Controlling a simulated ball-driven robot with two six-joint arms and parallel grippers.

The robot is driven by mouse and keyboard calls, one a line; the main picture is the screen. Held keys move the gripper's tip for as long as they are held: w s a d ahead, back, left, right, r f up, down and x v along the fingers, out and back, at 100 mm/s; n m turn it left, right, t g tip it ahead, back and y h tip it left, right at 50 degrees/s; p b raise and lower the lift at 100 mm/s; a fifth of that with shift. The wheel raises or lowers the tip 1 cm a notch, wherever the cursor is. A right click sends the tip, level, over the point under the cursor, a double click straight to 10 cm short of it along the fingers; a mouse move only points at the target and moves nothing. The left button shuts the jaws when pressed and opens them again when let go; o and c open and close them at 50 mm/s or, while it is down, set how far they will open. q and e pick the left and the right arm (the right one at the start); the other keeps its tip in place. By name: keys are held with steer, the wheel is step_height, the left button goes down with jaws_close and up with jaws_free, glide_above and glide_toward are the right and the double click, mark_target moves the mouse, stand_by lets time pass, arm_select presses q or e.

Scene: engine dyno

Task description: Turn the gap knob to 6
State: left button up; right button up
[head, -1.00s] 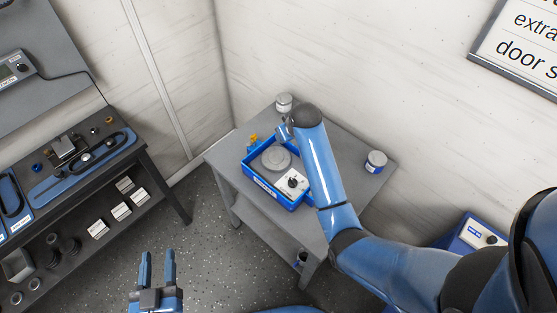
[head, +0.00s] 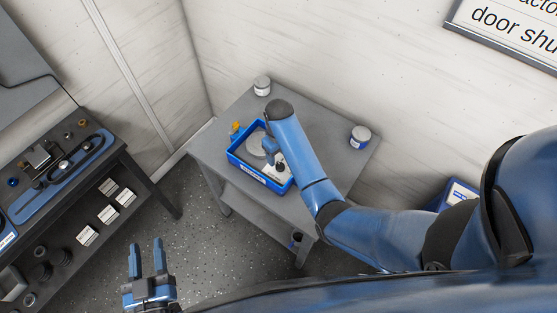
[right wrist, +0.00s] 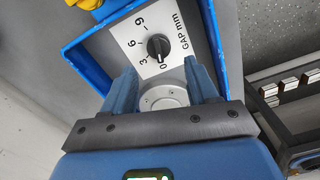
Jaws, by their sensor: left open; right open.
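The gap knob (right wrist: 158,47) is a small black knob on a white plate (right wrist: 178,30) marked "GAP mm" with 0, 3, 6 and 9. Its pale mark appears to point at 0. The plate sits in a blue tray (head: 240,168) on the grey table; the knob also shows in the head view (head: 280,167). My right gripper (right wrist: 160,75) is open, its fingers either side of a round grey metal part (right wrist: 163,97), with the knob beyond the fingertips. No contact with the knob shows. My left gripper (head: 146,243) is open and empty above the floor.
A round tin (head: 262,86) stands at the table's back and another jar (head: 360,137) at its right. A yellow item (head: 236,129) is beside the tray. A dark workbench (head: 60,190) with tools stands at the left.

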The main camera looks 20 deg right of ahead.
mark_target(279, 163)
step_height(279, 163, down, 3)
steer(key=shift+s+d+f, duration=0.1)
steer(key=shift+f, duration=0.7)
steer(key=c, duration=1)
